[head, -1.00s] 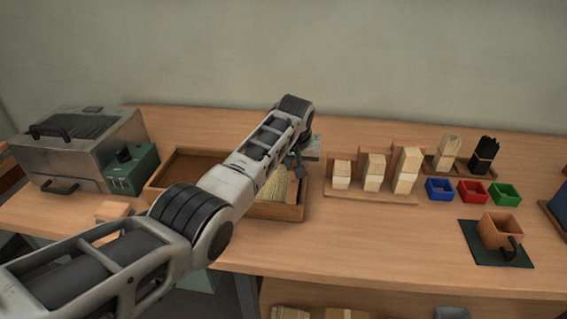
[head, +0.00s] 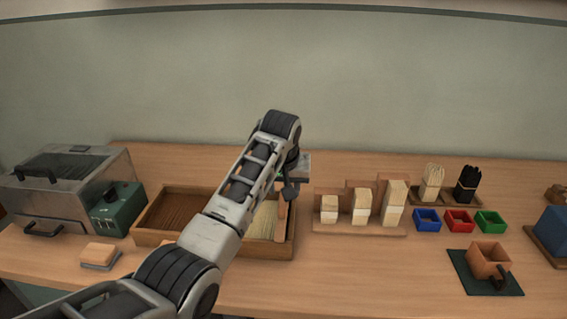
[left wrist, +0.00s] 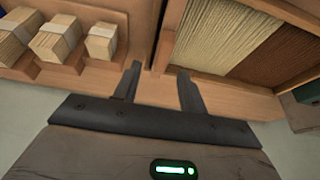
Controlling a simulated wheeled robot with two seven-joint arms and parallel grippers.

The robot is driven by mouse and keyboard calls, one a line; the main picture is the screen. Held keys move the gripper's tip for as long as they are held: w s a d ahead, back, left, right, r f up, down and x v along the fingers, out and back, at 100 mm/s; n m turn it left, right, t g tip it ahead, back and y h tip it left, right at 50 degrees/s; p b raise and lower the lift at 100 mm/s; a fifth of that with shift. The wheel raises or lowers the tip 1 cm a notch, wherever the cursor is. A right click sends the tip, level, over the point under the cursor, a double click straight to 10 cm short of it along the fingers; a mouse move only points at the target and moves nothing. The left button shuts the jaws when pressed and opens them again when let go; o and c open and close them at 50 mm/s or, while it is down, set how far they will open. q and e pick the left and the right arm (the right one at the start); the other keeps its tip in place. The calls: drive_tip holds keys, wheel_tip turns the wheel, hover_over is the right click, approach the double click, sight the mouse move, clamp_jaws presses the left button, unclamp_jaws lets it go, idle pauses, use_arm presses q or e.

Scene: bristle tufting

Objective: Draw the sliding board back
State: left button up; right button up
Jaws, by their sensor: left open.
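A shallow wooden tray (head: 165,240) holds brown bristles (head: 182,208) on its left and pale bristles (head: 263,222) on its right. The sliding board (head: 282,212) appears as a narrow wooden piece at the tray's right end, beside the pale bristles; it also shows in the left wrist view (left wrist: 174,30). My left gripper (head: 291,190) is over that end of the tray, partly hidden by its own wrist. In the left wrist view its two dark fingers (left wrist: 160,74) are apart with nothing between them, near the tray's corner. My right gripper is not in view.
A stepped wooden stand (head: 360,229) with pale bristle blocks is right of the tray. Blue (head: 427,221), red (head: 459,221) and green (head: 490,222) boxes sit further right. A metal box (head: 60,195) and green unit (head: 118,207) stand left.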

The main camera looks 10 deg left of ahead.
use_arm(q)
drive_tip(key=v, duration=0.9)
drive_tip(key=shift+d+r, duration=0.1)
drive_tip(key=shift+m+g+h, duration=0.3)
drive_tip(key=s+a+f, duration=0.2)
drive_tip(key=s+f, duration=0.3)
drive_tip(key=f, duration=0.1)
drive_tip(key=s+a+f, duration=0.3)
drive_tip(key=s+f, duration=0.2)
drive_tip(key=f, duration=0.2)
drive_tip(key=s+a+f, duration=0.2)
drive_tip(key=s+f, duration=0.3)
drive_tip(key=f, duration=0.1)
drive_tip(key=shift+a+f, duration=0.2)
drive_tip(key=s+a+f+m, duration=0.1)
drive_tip(key=s+a, duration=0.1)
drive_tip(key=s, duration=0.9)
drive_tip(key=s+a+f+m, duration=0.1)
drive_tip(key=s+a, duration=0.2)
drive_tip(key=s, duration=0.8)
drive_tip(key=w+d+f+t+h, duration=0.2)
drive_tip(key=w+d+f+t, duration=0.3)
drive_tip(key=w+f+t, duration=0.1)
drive_tip(key=shift+w+d+f+m+h, duration=0.3)
drive_tip(key=shift+d+f, duration=0.1)
drive_tip(key=shift+f, duration=0.3)
